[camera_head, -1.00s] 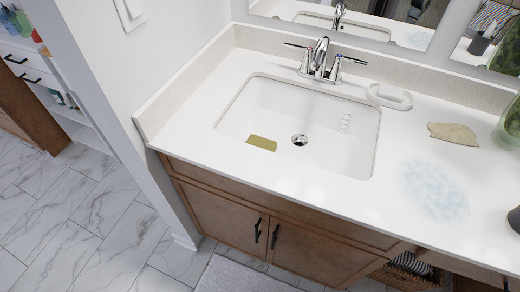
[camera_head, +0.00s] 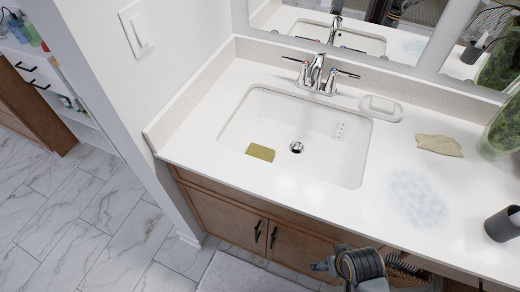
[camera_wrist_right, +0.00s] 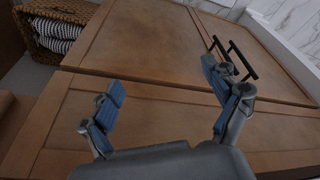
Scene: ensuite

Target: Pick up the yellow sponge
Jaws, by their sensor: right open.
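The yellow sponge (camera_head: 260,152) lies in the left front part of the white sink basin (camera_head: 335,168), left of the drain. My right arm's end, with the gripper (camera_head: 322,266), shows at the bottom of the head view, in front of the counter and apart from the sponge. In the right wrist view the right gripper (camera_wrist_right: 165,95) is open, its two blue-padded fingers wide apart and nothing between them. It faces the wooden cabinet doors (camera_wrist_right: 150,45). The sponge does not show in that view. My left gripper is not in view.
A chrome faucet (camera_head: 317,75) stands behind the basin. On the counter are a white soap dish (camera_head: 381,108), a beige piece (camera_head: 438,145), a dark cup (camera_head: 503,224) and a green glass vase (camera_head: 503,130). A bluish patch (camera_head: 417,198) marks the counter. A wall stands at left.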

